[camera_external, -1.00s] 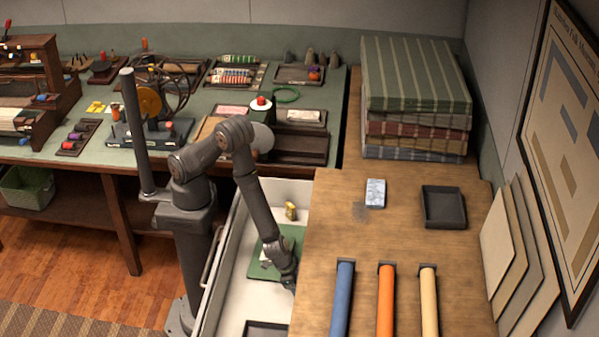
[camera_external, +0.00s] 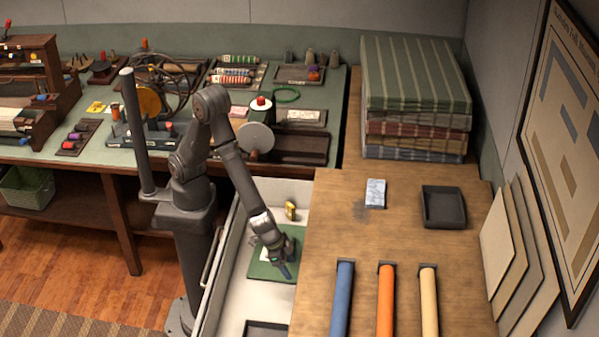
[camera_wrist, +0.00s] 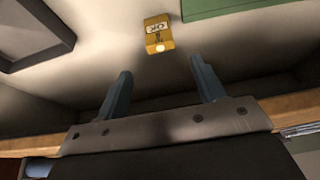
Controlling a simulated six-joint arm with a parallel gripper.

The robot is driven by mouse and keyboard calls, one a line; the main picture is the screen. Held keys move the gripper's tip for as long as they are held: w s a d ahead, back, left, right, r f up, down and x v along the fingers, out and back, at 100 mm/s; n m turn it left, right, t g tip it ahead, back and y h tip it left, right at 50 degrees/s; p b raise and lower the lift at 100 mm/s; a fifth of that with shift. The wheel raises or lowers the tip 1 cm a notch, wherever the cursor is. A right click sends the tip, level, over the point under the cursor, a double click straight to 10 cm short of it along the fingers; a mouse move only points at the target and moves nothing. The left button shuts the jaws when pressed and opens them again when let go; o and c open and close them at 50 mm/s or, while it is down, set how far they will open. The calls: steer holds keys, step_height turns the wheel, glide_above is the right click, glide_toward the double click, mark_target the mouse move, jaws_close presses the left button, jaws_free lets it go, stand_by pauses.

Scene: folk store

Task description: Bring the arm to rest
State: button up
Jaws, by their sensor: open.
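My gripper (camera_external: 282,266) hangs over the open white drawer (camera_external: 237,272), above the green mat (camera_external: 262,268) inside it. In the wrist view, my gripper (camera_wrist: 160,92) has its two blue-grey fingers spread apart with nothing between them. A small yellow block (camera_wrist: 158,34) with dark markings lies on the drawer floor beyond the fingertips, apart from them. In the external view, a yellow object (camera_external: 290,211) stands near the far end of the drawer, behind my gripper. Part of the green mat is hidden by my gripper.
A wooden counter (camera_external: 400,250) borders the drawer on the right, with blue (camera_external: 342,300), orange (camera_external: 386,300) and cream (camera_external: 428,300) rolls, a patterned block (camera_external: 375,193) and a dark tray (camera_external: 443,207). Folded fabrics (camera_external: 415,80) are stacked behind. A crowded green-topped table (camera_external: 90,155) stands at left.

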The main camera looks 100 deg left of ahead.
step_height(320, 180, up, 25)
steer(key=w, duration=0.2)
steer(key=shift+d+r, duration=0.2)
steer(key=shift+d, duration=0.25)
